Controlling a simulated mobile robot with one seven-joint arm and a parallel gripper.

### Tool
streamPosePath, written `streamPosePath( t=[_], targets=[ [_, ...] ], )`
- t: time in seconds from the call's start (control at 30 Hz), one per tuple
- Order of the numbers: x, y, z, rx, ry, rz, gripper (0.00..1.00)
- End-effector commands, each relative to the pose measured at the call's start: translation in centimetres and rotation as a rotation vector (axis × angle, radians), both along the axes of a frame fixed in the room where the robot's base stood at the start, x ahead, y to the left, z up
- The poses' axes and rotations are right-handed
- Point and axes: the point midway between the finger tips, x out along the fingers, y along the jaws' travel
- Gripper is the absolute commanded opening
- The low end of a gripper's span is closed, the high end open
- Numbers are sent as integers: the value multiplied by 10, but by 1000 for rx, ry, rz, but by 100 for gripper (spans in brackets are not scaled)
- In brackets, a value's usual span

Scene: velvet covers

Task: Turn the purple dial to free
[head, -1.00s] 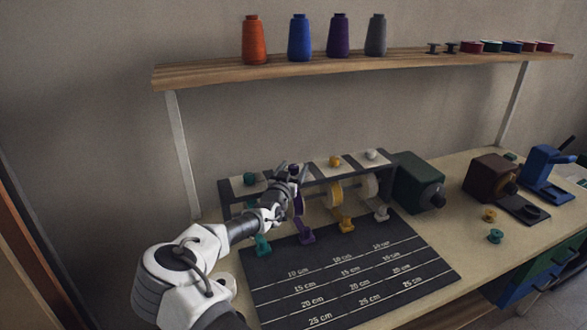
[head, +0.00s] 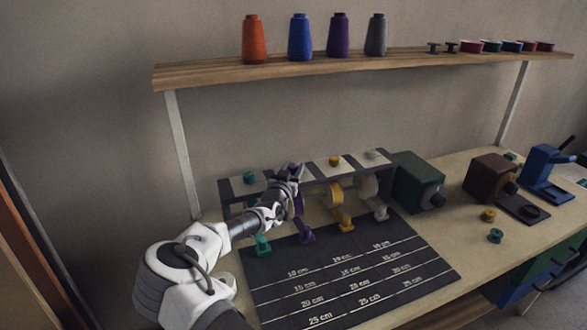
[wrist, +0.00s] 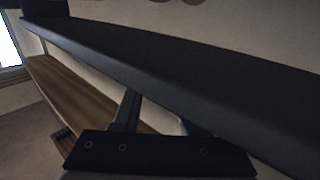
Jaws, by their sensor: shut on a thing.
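My gripper (head: 291,172) is at the dark dial rack (head: 315,172) on the table, over the place of the purple dial between the teal dial (head: 250,178) and the yellow dial (head: 335,160). It is shut on the purple dial, which my fingers hide in the head view. A purple ribbon holder (head: 304,232) hangs below my gripper. The dial's pointing direction cannot be seen. In the wrist view a dark bar fills much of the picture, and the dial does not show there.
A dark measuring mat (head: 345,280) lies in front of the rack. A green box (head: 418,182) stands close to the rack's right end. A wooden shelf (head: 350,67) with thread cones runs above. Teal and yellow spools lie on the right of the table.

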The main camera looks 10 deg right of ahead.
Motion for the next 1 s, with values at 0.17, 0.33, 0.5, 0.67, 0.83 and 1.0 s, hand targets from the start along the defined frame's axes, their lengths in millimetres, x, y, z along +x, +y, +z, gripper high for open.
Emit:
streamPosePath(
  t=[0.17,0.33,0.5,0.67,0.83,1.0],
  targets=[
    [0,-2,1,3,-1,24,0],
    [0,-2,1,3,0,75,0],
    [0,-2,1,4,-1,148,0],
    [0,-3,1,5,-1,227,0],
    [0,-4,1,5,-2,328,0],
    [0,-5,0,5,-6,453,0]
  ],
)
